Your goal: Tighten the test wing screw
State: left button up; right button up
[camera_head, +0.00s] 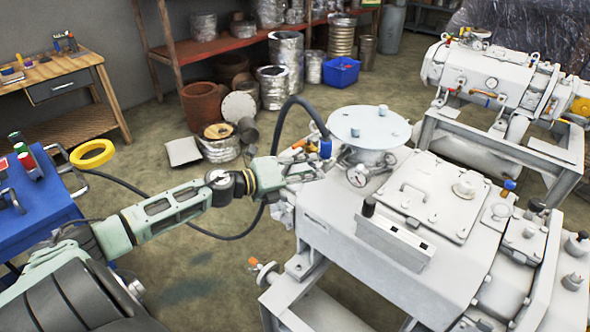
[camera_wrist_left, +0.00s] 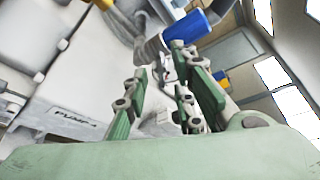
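My left gripper (camera_head: 305,170) is at the left side of the pale grey pump machine (camera_head: 345,235), close to a blue-handled fitting (camera_head: 325,148). In the left wrist view its green fingers (camera_wrist_left: 166,85) stand apart. A small grey metal part (camera_wrist_left: 168,68) shows between and beyond the fingertips. It may be the test wing screw, but it is too blurred to be sure, and I cannot tell whether the fingers touch it. The blue handle (camera_wrist_left: 186,28) lies just beyond the fingers. My right gripper is in neither view.
A round lidded vessel (camera_head: 370,128) and a gauge (camera_head: 358,176) stand beside the gripper. A dark hose (camera_head: 283,115) loops close behind my left arm. A blue cart (camera_head: 35,205) is at the left. Open floor (camera_head: 190,265) lies between cart and machine.

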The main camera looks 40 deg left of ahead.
pick_arm(q)
jog(key=v, duration=1.2)
jog(key=shift+w, duration=0.1)
